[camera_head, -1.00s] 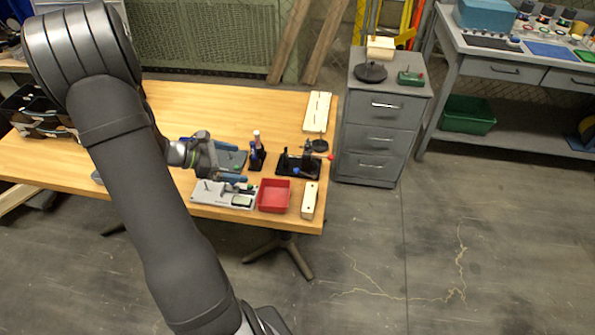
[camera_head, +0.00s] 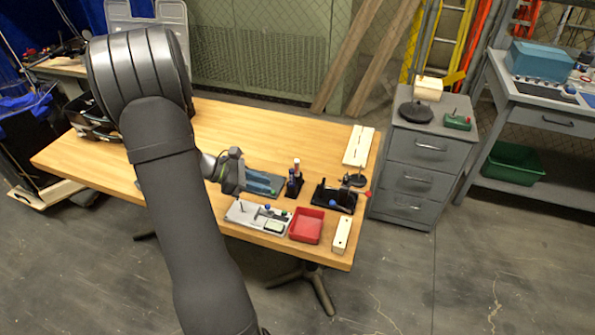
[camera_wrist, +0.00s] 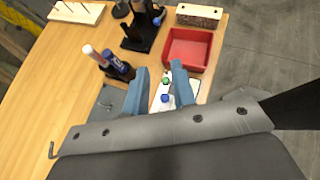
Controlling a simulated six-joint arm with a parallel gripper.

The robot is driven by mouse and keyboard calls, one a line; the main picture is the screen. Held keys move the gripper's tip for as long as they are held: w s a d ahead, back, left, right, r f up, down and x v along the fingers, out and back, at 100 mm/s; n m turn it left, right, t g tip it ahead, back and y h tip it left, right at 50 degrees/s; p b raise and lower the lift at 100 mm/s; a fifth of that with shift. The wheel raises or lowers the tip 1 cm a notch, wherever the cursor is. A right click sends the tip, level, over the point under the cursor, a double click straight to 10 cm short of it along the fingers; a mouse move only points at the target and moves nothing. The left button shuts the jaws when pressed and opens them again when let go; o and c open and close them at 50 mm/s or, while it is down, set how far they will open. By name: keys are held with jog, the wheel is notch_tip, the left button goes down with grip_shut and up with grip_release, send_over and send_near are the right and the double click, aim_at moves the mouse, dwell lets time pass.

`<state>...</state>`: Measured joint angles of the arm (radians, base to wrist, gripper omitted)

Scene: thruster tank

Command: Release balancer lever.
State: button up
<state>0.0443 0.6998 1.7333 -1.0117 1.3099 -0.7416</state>
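No part is plainly marked as the balancer lever, and I cannot tell which one it is. A black fixture (camera_head: 334,197) with a small red tip stands near the table's right end; it also shows in the wrist view (camera_wrist: 139,38). A pale grey tray (camera_head: 240,213) with blue and green knobs lies near the front edge. In the wrist view, its blue knob (camera_wrist: 165,98) and green knob (camera_wrist: 166,81) show between my fingers. My gripper (camera_head: 262,183) has blue fingers, parted with nothing between them in the wrist view (camera_wrist: 160,82). It hangs above the table, behind the grey tray.
A red bin (camera_head: 306,226) sits right of the grey tray, with a wooden block (camera_head: 341,235) beside it. A black holder (camera_head: 293,187) with upright tubes stands behind. A pale board (camera_head: 358,146) lies farther back. The wooden table's (camera_head: 240,125) back middle is clear.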

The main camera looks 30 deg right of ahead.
jog(key=d+f+y, duration=0.1)
jog(key=d, duration=0.2)
jog(key=d+f+g+y, duration=0.1)
jog(key=d+f, duration=0.1)
jog(key=d, duration=0.2)
jog(key=d+f+y, duration=0.1)
jog(key=d+f, duration=0.1)
jog(key=d, duration=0.1)
jog(key=shift+s+d+g+y, duration=0.3)
jog(key=shift+d+g+y, duration=0.1)
grip_shut()
jog(key=shift+w+d, duration=0.2)
